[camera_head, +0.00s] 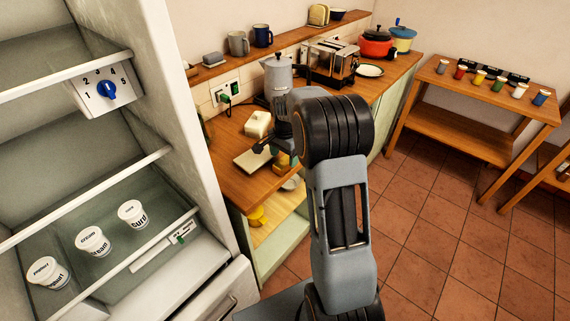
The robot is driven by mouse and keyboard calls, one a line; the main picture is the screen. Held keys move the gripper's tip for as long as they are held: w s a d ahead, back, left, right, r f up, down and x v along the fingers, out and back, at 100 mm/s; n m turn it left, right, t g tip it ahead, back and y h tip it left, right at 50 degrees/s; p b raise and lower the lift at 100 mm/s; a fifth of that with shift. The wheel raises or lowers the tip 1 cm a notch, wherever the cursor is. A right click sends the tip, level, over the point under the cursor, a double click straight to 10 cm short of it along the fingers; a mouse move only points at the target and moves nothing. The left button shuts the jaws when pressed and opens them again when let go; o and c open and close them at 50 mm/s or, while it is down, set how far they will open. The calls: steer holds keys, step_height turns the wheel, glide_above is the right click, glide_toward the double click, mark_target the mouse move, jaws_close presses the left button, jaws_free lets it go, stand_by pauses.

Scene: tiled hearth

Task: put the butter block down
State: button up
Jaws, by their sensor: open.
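My gripper (267,147) is small and dark over the wooden counter, partly hidden behind my arm. Its jaws are open. A flat pale board or dish (247,161) lies on the counter left of the block. A cream lid-like piece (258,124) stands behind it.
A grey moka pot (278,75), a toaster (331,63) and a red pot (375,44) stand along the counter. The open fridge (180,100) with white tubs (92,240) fills the left. A side table (470,85) holds several coloured jars. The tiled floor is clear at right.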

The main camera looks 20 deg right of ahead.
mark_target(284, 161)
steer(key=shift+f, duration=1.6)
steer(key=shift+c, duration=0.2)
steer(key=c, duration=1.1)
steer(key=shift+r, duration=0.1)
